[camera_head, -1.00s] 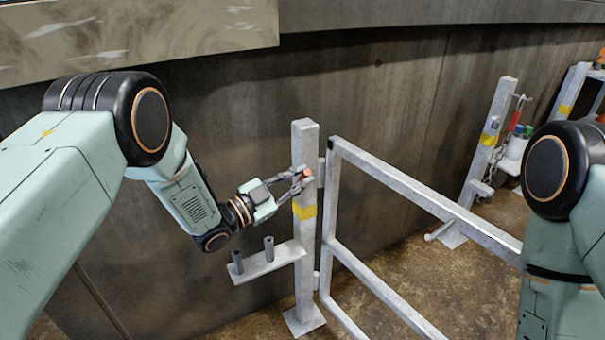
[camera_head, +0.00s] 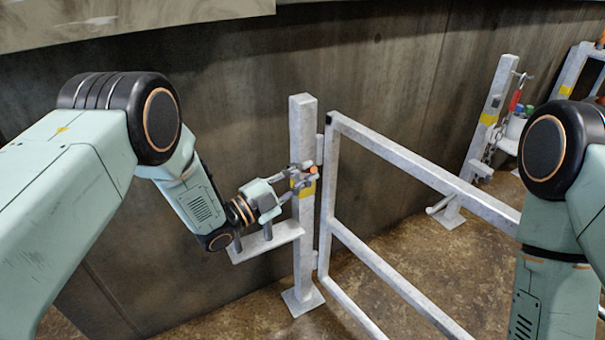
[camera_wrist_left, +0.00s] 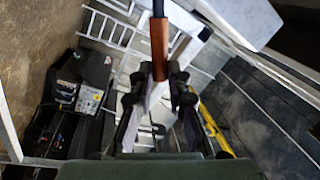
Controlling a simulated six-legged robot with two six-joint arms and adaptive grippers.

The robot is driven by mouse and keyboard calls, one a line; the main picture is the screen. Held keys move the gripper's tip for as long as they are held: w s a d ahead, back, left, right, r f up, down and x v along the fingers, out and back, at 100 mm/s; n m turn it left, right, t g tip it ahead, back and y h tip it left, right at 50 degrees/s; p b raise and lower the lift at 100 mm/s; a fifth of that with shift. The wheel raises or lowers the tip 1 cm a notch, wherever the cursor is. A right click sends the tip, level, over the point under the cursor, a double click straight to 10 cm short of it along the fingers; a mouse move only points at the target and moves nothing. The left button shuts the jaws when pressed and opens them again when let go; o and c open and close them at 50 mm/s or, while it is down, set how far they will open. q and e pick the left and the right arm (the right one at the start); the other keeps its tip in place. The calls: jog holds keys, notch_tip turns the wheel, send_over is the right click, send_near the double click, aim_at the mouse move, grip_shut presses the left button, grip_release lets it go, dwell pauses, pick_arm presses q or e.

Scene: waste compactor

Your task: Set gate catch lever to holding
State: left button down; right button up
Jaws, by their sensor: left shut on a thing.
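The gate catch lever, with an orange-brown grip (camera_head: 313,170), is at the upper part of the galvanized gate post (camera_head: 304,235). My left gripper (camera_head: 308,173) is at the post, just above its yellow band, with its fingers shut on the lever's grip. In the left wrist view the orange-brown grip (camera_wrist_left: 159,45) runs down between the two fingers (camera_wrist_left: 160,88), with a dark rod above it. The fingers hide part of the lever in the head view. My right gripper is out of view; only part of my right arm shows.
The galvanized gate (camera_head: 420,175) hangs right of the post. A small shelf with two pegs (camera_head: 262,241) sticks out left of the post, below my left wrist. Another post (camera_head: 487,120) with a chain and red item stands farther right. A concrete wall is behind.

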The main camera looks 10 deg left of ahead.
pick_arm(q)
jog(key=c, duration=1.3)
grip_release()
jog(key=shift+a, duration=0.1)
jog(key=v, duration=1.1)
jog(key=shift+s+a, duration=0.3)
